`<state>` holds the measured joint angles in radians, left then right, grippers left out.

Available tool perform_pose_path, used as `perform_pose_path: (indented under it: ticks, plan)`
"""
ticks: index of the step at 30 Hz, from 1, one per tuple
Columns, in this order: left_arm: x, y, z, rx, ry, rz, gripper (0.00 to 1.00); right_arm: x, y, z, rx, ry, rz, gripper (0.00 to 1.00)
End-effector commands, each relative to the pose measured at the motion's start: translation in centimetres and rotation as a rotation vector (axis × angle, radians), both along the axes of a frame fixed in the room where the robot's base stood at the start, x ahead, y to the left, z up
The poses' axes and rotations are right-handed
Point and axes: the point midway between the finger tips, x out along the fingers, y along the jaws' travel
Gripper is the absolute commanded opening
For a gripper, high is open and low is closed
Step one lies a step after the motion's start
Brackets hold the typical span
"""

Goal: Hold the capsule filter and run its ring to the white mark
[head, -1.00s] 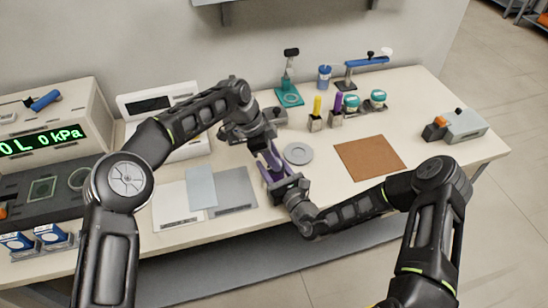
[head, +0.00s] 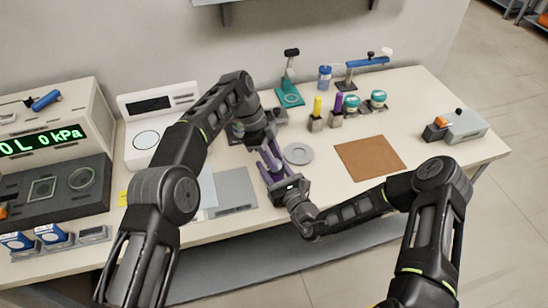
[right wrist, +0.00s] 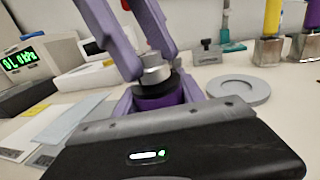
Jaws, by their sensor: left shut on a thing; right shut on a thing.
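The capsule filter shows in the right wrist view as an upright piece with a silver metal top (right wrist: 153,70), a black band (right wrist: 155,90) and a dark purple lower body (right wrist: 160,101). My left gripper (head: 269,156) comes from above, its purple fingers shut around the silver top. My right gripper (head: 275,176) is shut on the lower body from the near side, its fingers (right wrist: 160,95) on either side. In the head view the fingers mostly hide the filter. I cannot make out the white mark or which band is the ring.
A grey disc (head: 298,153) lies just right of the grippers, and a brown mat (head: 369,158) further right. A grey plate (head: 235,190) lies to the left. Yellow (head: 317,107) and purple (head: 338,104) handled tools stand behind. A pressure unit (head: 45,135) stands far left.

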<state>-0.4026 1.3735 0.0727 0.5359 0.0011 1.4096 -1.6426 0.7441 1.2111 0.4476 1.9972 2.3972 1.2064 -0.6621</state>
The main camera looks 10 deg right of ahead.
Motion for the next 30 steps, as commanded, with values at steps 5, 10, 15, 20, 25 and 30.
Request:
perform_pose_path:
  ticks: [5, 10, 15, 20, 25, 30]
  plan:
    - [-0.10, 0.12, 0.00, 0.005, 0.004, -0.001, 0.00, 0.17, -0.46, -0.07, -0.002, 0.000, -0.010, 0.00]
    - [-0.09, 0.10, 0.06, 0.003, 0.004, -0.001, 0.37, 0.17, -0.48, -0.07, -0.003, 0.001, -0.010, 0.00]
    - [-0.05, 0.04, 0.10, 0.001, 0.002, 0.000, 0.51, 0.12, -0.35, -0.06, -0.002, 0.001, -0.007, 0.00]
    - [-0.03, 0.00, 0.12, 0.001, 0.001, 0.001, 0.52, 0.07, -0.22, -0.06, -0.002, 0.001, -0.005, 0.00]
    - [-0.03, -0.01, 0.10, 0.000, 0.001, 0.003, 0.52, 0.03, -0.13, -0.06, -0.001, 0.002, -0.003, 0.00]
    - [-0.14, 0.11, -0.17, 0.002, 0.011, 0.020, 0.52, 0.02, -0.09, -0.06, -0.001, 0.002, -0.002, 0.00]
